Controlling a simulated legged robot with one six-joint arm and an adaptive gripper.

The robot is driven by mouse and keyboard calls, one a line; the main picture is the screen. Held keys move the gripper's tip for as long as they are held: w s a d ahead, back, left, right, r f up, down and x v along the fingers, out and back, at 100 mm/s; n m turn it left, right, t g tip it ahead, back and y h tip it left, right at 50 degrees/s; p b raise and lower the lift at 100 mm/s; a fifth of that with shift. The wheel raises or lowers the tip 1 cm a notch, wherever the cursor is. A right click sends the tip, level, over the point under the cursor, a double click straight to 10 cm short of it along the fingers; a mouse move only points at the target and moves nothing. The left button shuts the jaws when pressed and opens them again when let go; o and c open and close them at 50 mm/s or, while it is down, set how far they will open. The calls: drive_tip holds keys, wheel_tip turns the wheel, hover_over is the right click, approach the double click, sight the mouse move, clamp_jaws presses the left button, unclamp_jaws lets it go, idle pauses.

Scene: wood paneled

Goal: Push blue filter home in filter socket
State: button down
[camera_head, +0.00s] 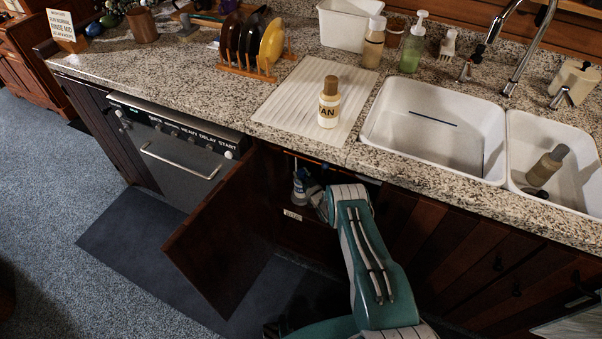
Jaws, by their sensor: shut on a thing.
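My arm reaches into the open cabinet under the counter. Part of my gripper (319,202) shows as a grey shape at the opening, just left of the arm's end. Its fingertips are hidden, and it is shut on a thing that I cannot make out. A small pale and bluish bottle-like object (299,187) stands inside the opening, close to the left of my gripper; I cannot tell what it is. I cannot make out the blue filter or the filter socket in the dark cabinet.
The cabinet door (222,232) stands open to the left of my arm. The granite counter edge (330,160) overhangs the opening. A bottle (329,103) stands on the white drainboard (287,102). The double sink (437,122) is at right. A dark mat (135,240) lies on the floor.

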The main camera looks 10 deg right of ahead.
drive_tip(key=shift+f, duration=0.9)
drive_tip(key=shift+c, duration=1.1)
unclamp_jaws()
drive_tip(key=shift+s, duration=0.15)
drive_tip(key=v, duration=1.1)
drive_tip(key=shift+s, duration=0.3)
drive_tip(key=shift+d, duration=0.15)
